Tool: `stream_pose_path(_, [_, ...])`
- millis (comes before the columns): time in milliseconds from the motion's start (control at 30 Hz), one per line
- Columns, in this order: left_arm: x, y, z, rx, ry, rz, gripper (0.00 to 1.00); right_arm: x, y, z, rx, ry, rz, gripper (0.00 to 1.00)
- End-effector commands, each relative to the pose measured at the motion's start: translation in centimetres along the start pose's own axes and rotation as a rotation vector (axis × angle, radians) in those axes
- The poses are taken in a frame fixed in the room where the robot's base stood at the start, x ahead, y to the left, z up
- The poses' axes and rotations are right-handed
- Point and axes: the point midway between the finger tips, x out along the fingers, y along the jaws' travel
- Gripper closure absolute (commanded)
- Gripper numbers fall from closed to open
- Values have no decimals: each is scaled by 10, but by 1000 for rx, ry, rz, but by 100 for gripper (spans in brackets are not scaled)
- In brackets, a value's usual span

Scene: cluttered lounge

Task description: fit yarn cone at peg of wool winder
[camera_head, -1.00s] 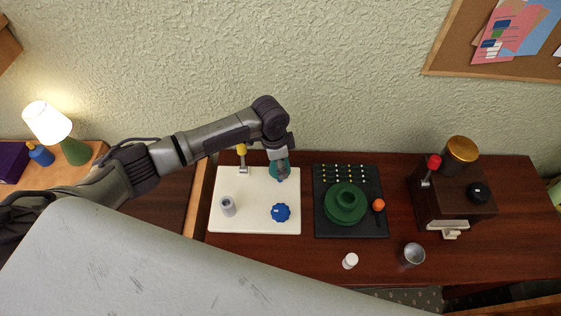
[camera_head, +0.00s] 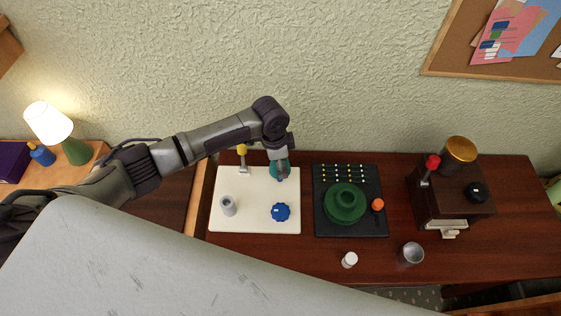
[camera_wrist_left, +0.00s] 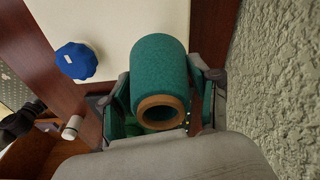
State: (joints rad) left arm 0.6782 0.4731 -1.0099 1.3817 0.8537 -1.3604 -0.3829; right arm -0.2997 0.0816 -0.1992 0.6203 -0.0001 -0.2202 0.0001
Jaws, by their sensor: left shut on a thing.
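The teal yarn cone (camera_wrist_left: 160,72) is between the fingers of my left gripper (camera_wrist_left: 160,112), which is shut on it. Its tan open end (camera_wrist_left: 162,110) faces the wrist camera. In the head view the cone (camera_head: 273,171) is partly hidden by my left gripper (camera_head: 281,174), over the back right part of a white board (camera_head: 255,188). The board bears a grey upright hollow cylinder (camera_head: 228,205) at front left, a blue knob (camera_head: 280,212) and a yellow-topped lever (camera_head: 242,152). I cannot tell for sure which part is the winder's peg. My right gripper is not in view.
Right of the board are a black panel (camera_head: 325,229) with a green round part (camera_head: 346,203) and orange knob (camera_head: 378,204), then a brown box (camera_head: 430,205) with a red-topped lever. A white cylinder (camera_head: 349,260) and metal cup (camera_head: 411,254) stand in front. The wall is close behind.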

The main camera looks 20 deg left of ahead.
Motion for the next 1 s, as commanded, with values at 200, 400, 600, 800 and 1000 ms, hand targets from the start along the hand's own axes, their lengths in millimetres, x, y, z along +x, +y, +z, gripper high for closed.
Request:
stream_pose_path(200, [-2, 0, -1, 0, 1, 0, 77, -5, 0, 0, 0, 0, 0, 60])
stream_pose_path(400, [0, 0, 0, 0, 1, 0, 77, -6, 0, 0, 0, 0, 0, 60])
stream_pose_path(600, [0, 0, 0, 0, 1, 0, 77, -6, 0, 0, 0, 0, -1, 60])
stream_pose_path(800, [4, 0, 0, 0, 1, 0, 77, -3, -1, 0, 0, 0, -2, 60])
stream_pose_path(1000, [9, 0, 1, 0, 1, 0, 77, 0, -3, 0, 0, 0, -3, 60])
